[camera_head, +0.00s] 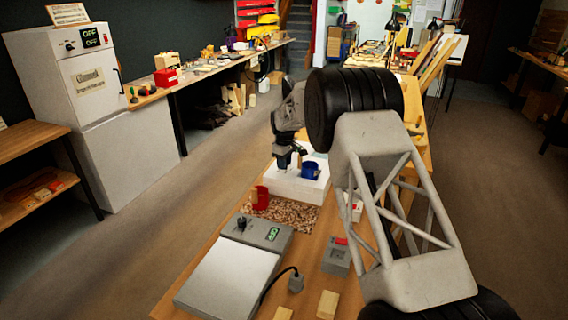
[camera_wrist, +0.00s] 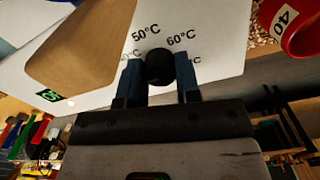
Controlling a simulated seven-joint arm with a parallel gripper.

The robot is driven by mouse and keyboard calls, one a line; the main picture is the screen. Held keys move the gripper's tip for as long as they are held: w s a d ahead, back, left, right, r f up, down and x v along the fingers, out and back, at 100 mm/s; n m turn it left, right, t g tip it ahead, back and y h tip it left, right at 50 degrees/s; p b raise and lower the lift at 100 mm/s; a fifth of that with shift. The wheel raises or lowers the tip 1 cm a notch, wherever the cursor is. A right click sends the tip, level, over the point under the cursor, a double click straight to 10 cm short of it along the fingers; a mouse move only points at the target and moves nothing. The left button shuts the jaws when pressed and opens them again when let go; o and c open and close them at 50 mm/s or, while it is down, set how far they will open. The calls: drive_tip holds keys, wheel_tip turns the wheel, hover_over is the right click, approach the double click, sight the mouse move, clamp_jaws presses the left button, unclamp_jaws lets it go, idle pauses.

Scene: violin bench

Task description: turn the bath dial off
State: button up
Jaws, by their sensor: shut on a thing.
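The bath (camera_head: 300,188) is a white box on the wooden bench in the head view. Its dial, a round black knob (camera_wrist: 159,67), shows in the wrist view on a white face with printed marks, 50°C and 60°C among them. My gripper (camera_wrist: 160,80) has its two blue-grey fingers on either side of the knob and is shut on it. In the head view my gripper (camera_head: 287,158) is at the bath, and the knob is hidden there. A small green display (camera_wrist: 48,95) is lit in the wrist view; its text is unclear.
A blue cup (camera_head: 310,169) is at the bath. A red cup (camera_head: 260,198), marked 40 in the wrist view (camera_wrist: 290,28), stands just in front. A grey device (camera_head: 262,232) with a black knob and green display is nearer. A white cabinet (camera_head: 68,100) stands at the left.

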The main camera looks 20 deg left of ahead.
drive_tip(key=n, duration=0.5)
drive_tip(key=shift+n, duration=0.3)
idle(0.4)
drive_tip(key=o, duration=0.9)
drive_tip(key=shift+r, duration=0.1)
drive_tip(key=shift+r, duration=3.8)
